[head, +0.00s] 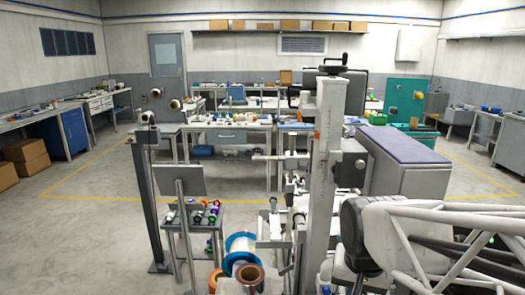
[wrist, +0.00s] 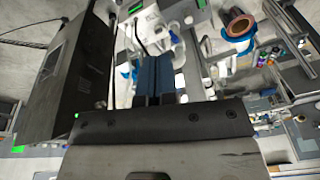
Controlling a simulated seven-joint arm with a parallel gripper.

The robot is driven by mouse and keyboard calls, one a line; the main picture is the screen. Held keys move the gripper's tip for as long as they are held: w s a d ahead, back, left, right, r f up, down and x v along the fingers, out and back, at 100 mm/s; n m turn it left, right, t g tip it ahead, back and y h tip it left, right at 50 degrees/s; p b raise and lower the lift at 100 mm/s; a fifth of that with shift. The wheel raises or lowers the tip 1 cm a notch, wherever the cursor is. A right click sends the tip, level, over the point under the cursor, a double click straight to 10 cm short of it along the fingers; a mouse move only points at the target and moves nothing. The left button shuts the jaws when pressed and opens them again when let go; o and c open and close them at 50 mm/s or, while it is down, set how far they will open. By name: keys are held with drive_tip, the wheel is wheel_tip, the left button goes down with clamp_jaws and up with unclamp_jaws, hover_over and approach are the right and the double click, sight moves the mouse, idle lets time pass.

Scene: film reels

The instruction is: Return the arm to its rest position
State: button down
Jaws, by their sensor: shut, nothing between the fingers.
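My gripper (wrist: 153,80) shows in the wrist view as two dark blue fingers side by side, closed together with nothing between them. It hangs in the air near the machine's white parts, and I see no contact with anything. I cannot make out the gripper in the head view. A blue-rimmed reel (head: 241,240) and a copper-brown reel (head: 249,276) stand low near the bottom middle of the head view. A brown reel with a blue one also shows at the upper right of the wrist view (wrist: 238,22), apart from my fingers.
A tall grey column (head: 326,150) with side rollers stands in the middle. A small cart (head: 206,236) holds several coloured spools. A dark post (head: 144,195) stands left. A purple-topped grey cabinet (head: 405,146) is at right. Open floor (head: 85,230) lies on the left.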

drive_tip(key=s+d+r+n, duration=0.1)
drive_tip(key=s+r+n, duration=0.1)
drive_tip(key=s, duration=0.4)
drive_tip(key=shift+s+r+n, duration=0.2)
drive_tip(key=shift+s+n, duration=0.2)
drive_tip(key=shift+n, duration=0.2)
idle(0.6)
